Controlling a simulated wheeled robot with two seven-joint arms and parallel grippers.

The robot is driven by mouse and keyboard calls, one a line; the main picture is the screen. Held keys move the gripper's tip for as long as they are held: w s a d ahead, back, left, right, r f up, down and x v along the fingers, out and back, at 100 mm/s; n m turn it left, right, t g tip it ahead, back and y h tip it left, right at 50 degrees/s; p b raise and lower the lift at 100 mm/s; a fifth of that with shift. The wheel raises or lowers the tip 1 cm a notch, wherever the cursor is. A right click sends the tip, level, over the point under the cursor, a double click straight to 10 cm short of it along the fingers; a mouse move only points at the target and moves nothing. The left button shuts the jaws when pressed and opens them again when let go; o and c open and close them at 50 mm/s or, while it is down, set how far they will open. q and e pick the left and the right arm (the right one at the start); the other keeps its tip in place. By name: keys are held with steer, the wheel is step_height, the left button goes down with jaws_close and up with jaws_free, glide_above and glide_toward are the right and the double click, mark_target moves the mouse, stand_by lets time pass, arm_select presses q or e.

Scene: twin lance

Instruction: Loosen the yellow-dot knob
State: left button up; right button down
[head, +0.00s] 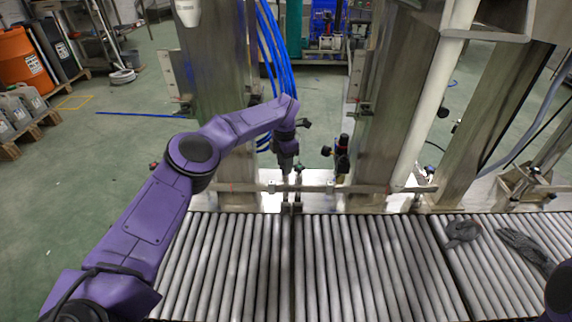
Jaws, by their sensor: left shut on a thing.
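My left gripper (287,172) points down at the steel guide rail behind the rollers, near the middle of the picture. It is shut on a small dark knob at the rail, mostly hidden by the fingers. I cannot make out a yellow dot on it. Other black knobs show: one (326,151) just right of the gripper, by a dark regulator-like fitting (342,158), and one (443,112) by the right-hand post. No dot colour can be read on these.
The roller conveyor (330,270) runs across the front. Two grey gloves (462,232) (525,250) lie on its right part. Steel posts (220,100) (385,110) stand either side of the gripper, with blue hoses (272,45) between them. The rollers in front of the gripper are clear.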

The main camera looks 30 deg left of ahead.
arm_select(q)
steer(key=shift+a+r, duration=0.1)
steer(key=o, duration=1)
steer(key=shift+w, duration=0.1)
steer(key=shift+o, duration=0.2)
step_height(320, 180, up, 10)
steer(key=p, duration=0.2)
steer(key=shift+r, duration=0.2)
